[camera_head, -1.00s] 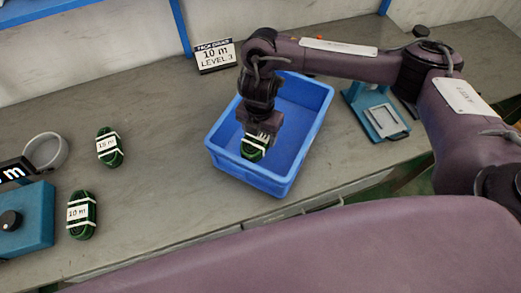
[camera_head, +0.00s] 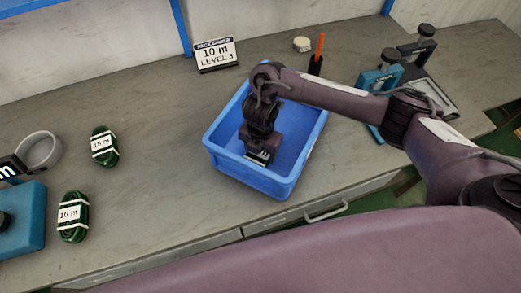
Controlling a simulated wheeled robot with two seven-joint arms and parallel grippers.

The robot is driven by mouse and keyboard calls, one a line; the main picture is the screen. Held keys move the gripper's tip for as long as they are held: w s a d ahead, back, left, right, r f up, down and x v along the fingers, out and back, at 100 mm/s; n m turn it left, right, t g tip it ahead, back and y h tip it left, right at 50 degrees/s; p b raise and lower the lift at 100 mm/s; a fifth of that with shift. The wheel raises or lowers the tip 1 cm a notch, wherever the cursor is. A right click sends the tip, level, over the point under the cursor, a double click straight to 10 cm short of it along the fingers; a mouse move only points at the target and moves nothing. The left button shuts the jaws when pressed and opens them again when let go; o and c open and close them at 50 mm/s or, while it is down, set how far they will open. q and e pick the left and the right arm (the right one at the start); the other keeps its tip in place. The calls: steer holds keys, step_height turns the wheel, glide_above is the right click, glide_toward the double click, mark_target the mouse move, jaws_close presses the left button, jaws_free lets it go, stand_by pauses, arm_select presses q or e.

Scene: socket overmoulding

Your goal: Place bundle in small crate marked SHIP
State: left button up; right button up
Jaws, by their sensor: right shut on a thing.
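The blue crate (camera_head: 225,166) stands on the grey bench in the middle of the view; I see no SHIP mark on its visible sides. My right gripper (camera_head: 258,156) points down inside the crate, near its front left wall. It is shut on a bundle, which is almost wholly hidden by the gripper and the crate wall. Two other green cable bundles with white bands lie on the bench to the left: one labelled 15 m (camera_head: 104,146) and one labelled 10 m (camera_head: 73,216). My left gripper is not in view.
A sign reading 10 m LEVEL 3 (camera_head: 215,54) stands behind the crate. Teal devices (camera_head: 385,78) stand at the right, and a teal box (camera_head: 22,222) and grey ring (camera_head: 40,150) at the left. The bench between bundles and crate is clear.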

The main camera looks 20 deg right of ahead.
steer(key=shift+f, duration=0.2)
steer(key=o, duration=1)
step_height(320, 180, up, 12)
steer(key=p, duration=0.4)
steer(key=shift+r, duration=0.25)
